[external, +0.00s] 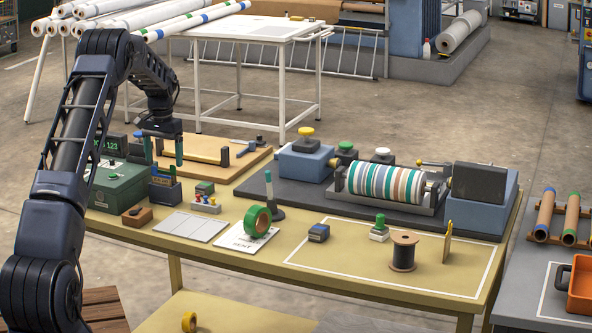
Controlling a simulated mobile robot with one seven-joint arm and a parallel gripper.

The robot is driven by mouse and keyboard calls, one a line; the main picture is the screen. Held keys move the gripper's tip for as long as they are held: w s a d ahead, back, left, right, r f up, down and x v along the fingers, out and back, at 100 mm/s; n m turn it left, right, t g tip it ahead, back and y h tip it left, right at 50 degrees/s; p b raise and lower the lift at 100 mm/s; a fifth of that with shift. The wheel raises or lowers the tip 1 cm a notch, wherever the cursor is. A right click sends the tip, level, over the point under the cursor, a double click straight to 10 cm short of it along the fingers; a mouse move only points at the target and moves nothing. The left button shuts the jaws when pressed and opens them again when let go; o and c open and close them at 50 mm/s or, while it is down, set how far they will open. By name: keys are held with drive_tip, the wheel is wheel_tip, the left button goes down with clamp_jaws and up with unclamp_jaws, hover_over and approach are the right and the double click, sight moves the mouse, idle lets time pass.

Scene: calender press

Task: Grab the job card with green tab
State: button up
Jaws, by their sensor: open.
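My gripper (164,154) is open at the left of the yellow table, with its two fingers pointing down and apart. It hangs over a small dark blue holder (166,193) with a light label. The fingertips hide part of the holder's top, and I cannot tell whether the fingers touch anything. A thin tan upright card-like piece (447,246) with a yellow top stands at the table's right side, far from my gripper.
A green box (117,188) stands left of the holder, and a wooden board (215,152) lies behind it. A green tape roll (257,221), small stamps and a dark spool (403,252) stand to the right. A striped roller press (385,184) fills the back right.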

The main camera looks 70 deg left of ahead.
drive_tip(key=shift+w+f, duration=0.15)
drive_tip(key=shift+f, duration=1.15)
drive_tip(key=shift+w+f, duration=0.1)
drive_tip(key=shift+f, duration=1.15)
drive_tip(key=c, duration=0.7)
